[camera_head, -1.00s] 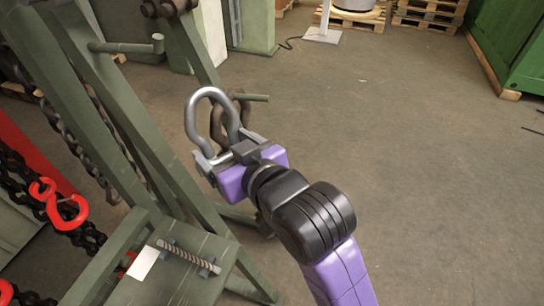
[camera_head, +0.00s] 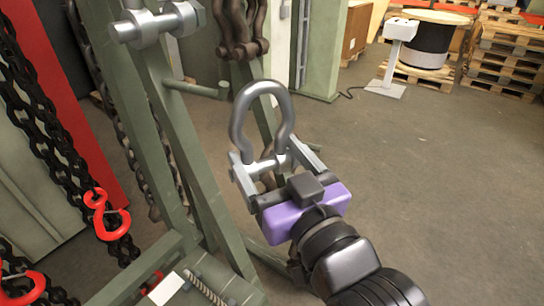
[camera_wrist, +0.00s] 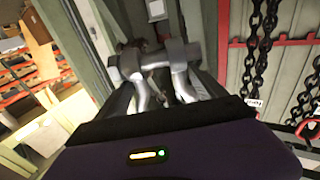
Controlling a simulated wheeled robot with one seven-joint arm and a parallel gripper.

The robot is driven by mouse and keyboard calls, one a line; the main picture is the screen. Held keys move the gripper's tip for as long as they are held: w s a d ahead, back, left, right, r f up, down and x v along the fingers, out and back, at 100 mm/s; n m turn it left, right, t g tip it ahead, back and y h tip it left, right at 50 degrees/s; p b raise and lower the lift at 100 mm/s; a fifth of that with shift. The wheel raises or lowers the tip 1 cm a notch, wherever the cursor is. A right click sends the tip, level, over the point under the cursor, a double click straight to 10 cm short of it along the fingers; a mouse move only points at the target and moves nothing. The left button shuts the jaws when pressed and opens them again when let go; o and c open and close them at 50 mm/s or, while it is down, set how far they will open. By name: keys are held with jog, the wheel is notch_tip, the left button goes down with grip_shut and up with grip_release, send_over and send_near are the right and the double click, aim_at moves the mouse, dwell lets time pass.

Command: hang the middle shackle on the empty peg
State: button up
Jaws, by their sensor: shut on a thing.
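My gripper (camera_head: 270,163) is shut on a silver shackle (camera_head: 239,128), gripping it at its pin end with the bow standing up. The shackle's pin (camera_wrist: 155,62) also shows in the wrist view, crossing between my jaws. An empty green peg (camera_head: 195,88) with an upturned tip sticks out right from the rack's front post. The held shackle is just right of and slightly below that peg, apart from it in the picture; the depth gap is hard to tell.
Another silver shackle (camera_head: 158,25) is on the rack at upper left. Rusty shackles (camera_head: 240,45) hang at the top. Black chains (camera_head: 40,130) with red hooks (camera_head: 112,220) hang at left. A green shelf with a threaded rod (camera_head: 205,290) is below.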

jog(key=shift+w+a+f, duration=0.1)
jog(key=shift+w+a, duration=0.75)
jog(key=shift+a, duration=0.25)
jog(key=shift+w+a+f, duration=0.1)
jog(key=shift+w+a, duration=0.7)
jog(key=shift+a, duration=0.3)
jog(key=w+a+b, duration=0.1)
jog(key=w+a, duration=0.3)
jog(key=a, duration=0.1)
jog(key=shift+f, duration=0.4)
jog(key=shift+w+a, duration=0.1)
jog(key=shift+a, duration=0.05)
